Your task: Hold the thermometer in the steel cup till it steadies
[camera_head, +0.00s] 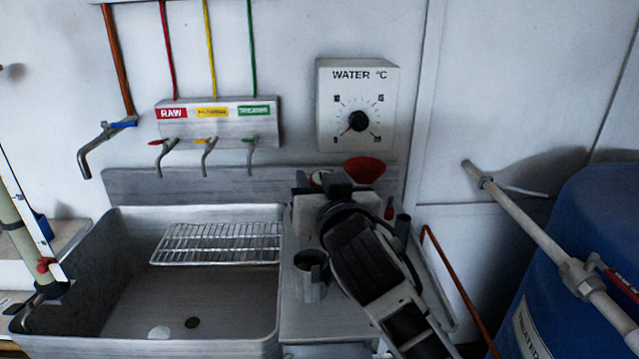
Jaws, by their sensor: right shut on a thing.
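A steel cup (310,278) stands upright on the metal counter right of the sink, with its dark mouth facing up. My right gripper (322,186) is beyond the cup, near the back of the counter, and its arm passes close to the cup's right side. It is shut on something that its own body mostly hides. A small pale and green bit shows by its tips, but I cannot tell whether that is the thermometer. No thermometer shows clearly elsewhere. A dial marked WATER °C (357,104) hangs on the wall. My left gripper is not in view.
A sink (120,300) with a wire rack (218,243) lies left of the cup, below several taps. A red funnel (364,169) is just behind my right gripper. A blue barrel (585,265) and a grey pipe (530,225) stand at the right.

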